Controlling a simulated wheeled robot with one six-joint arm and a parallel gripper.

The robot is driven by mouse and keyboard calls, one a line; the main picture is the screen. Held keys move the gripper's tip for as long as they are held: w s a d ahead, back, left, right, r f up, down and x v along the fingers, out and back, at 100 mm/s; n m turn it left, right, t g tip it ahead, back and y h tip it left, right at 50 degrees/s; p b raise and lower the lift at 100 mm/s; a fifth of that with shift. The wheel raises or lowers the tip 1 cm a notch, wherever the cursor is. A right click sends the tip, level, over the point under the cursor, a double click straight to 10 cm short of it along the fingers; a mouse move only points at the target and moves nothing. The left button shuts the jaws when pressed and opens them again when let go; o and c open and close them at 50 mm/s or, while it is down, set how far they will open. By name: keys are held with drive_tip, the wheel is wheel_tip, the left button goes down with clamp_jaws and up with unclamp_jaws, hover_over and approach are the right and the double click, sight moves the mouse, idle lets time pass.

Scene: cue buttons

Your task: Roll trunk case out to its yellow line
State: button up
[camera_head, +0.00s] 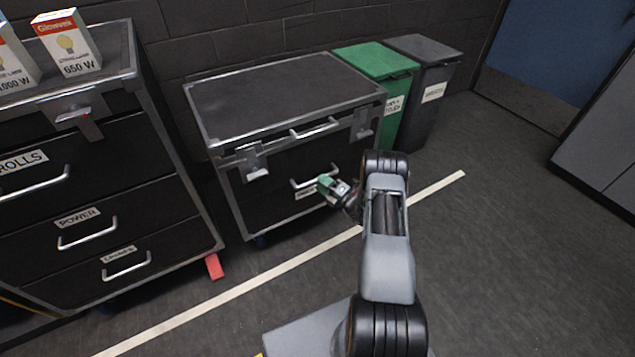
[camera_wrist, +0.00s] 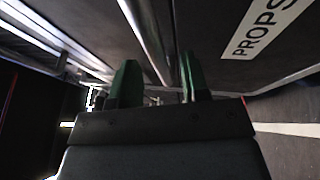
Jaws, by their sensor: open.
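The trunk case (camera_head: 285,95) is black with metal edges and stands against the brick wall. Its front has two latches, an upper bar handle (camera_head: 315,129) and a lower bar handle (camera_head: 300,184). The label under the lower handle is partly hidden by my gripper; a PROPS label (camera_wrist: 262,28) shows in the wrist view. My gripper (camera_head: 326,184) is open at the right end of the lower handle. In the wrist view a shiny bar (camera_wrist: 148,40) runs between its green fingers (camera_wrist: 158,82); contact is unclear. A small yellow patch (camera_head: 259,355) shows at the bottom edge.
A pale line (camera_head: 290,264) crosses the floor before the case. A drawer cabinet (camera_head: 90,180) with bulb boxes (camera_head: 68,42) stands left, a red wedge (camera_head: 214,266) at its foot. Green (camera_head: 378,62) and grey bins (camera_head: 425,85) stand right.

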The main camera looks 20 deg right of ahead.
drive_tip(key=shift+x, duration=1.4)
clamp_jaws()
